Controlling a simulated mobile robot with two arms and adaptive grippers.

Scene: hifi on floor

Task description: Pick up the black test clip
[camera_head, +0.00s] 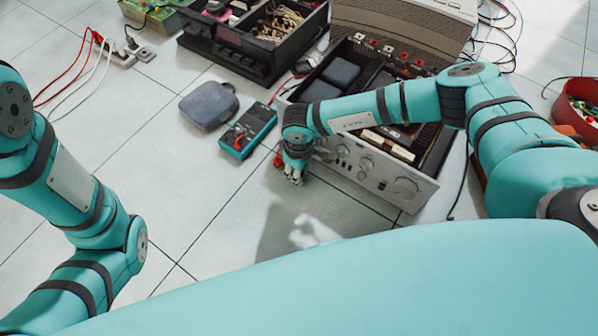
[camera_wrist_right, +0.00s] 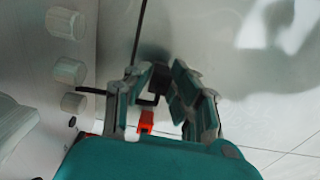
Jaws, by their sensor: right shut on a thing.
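My right gripper (camera_head: 293,179) is low in front of the opened silver hi-fi unit (camera_head: 375,176), near its left front corner. In the right wrist view, the right gripper (camera_wrist_right: 163,82) has its fingers closed around a small black clip (camera_wrist_right: 158,79), with a dark lead running off to the left. The fingers hide part of the clip, and in the head view I cannot make it out. A red-orange piece (camera_wrist_right: 146,121) shows behind the fingers, close to the palm. My left arm is at the left, and its gripper is out of frame.
A teal multimeter (camera_head: 248,131) and a grey case (camera_head: 209,105) lie on the floor left of the hi-fi. A black toolbox (camera_head: 228,52) stands behind. A red bowl (camera_head: 582,95) is at the right. Tiles left of the right gripper are clear.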

